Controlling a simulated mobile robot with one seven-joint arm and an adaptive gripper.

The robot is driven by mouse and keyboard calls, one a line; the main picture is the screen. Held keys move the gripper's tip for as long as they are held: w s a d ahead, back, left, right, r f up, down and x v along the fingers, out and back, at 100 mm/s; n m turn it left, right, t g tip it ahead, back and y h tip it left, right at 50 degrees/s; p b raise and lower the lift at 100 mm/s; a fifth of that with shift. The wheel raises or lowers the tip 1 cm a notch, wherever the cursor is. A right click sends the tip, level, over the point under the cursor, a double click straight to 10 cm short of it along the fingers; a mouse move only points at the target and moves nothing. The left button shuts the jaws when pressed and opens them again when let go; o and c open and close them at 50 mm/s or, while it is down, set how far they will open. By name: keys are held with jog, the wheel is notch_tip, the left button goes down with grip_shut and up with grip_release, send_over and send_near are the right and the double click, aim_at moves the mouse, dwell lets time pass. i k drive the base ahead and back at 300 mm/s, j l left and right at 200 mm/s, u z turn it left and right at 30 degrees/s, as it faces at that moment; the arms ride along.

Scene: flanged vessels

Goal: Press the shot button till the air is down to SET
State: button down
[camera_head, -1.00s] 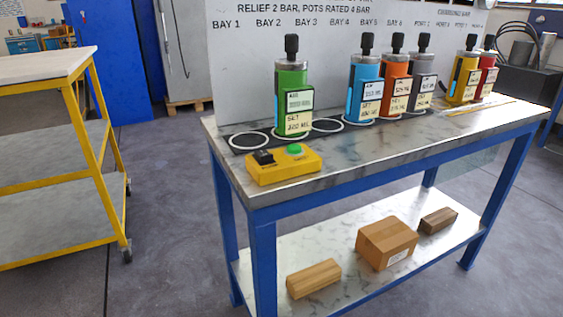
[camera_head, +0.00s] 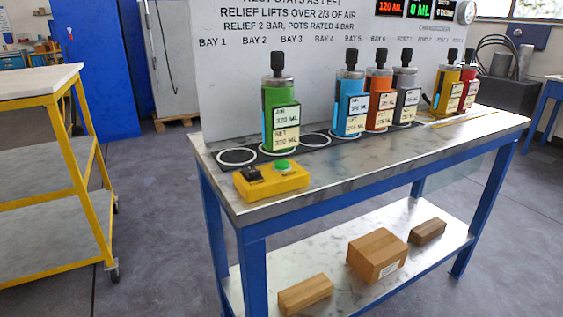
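The shot button is a green button (camera_head: 282,165) on a yellow control box (camera_head: 270,182) at the bench's front left. A black switch (camera_head: 250,174) sits beside it on the box. Behind it a green flanged vessel (camera_head: 280,115) with a black top stands upright on the ring row. Its label shows AIR over SET; both lines seem to read 320 ML, but the print is small. Displays at the top right read 120 ML in red (camera_head: 390,8) and 0 ML in green (camera_head: 420,10). A third white display (camera_head: 444,10) is partly cut off. My gripper is not in view.
Blue (camera_head: 349,100), orange (camera_head: 378,98), grey (camera_head: 404,96), yellow (camera_head: 447,88) and red (camera_head: 467,88) vessels stand along the bench (camera_head: 330,172). A yellow-framed cart (camera_head: 55,170) stands left, with open floor between. Wooden blocks and a box (camera_head: 377,254) lie on the lower shelf.

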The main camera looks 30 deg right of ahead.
aim_at(280, 164)
jog(key=k+l+z, duration=0.1)
jog(key=l+z, duration=0.85)
jog(key=i+l+z, duration=0.1)
jog(key=l+z, duration=0.35)
jog(key=l, duration=0.1)
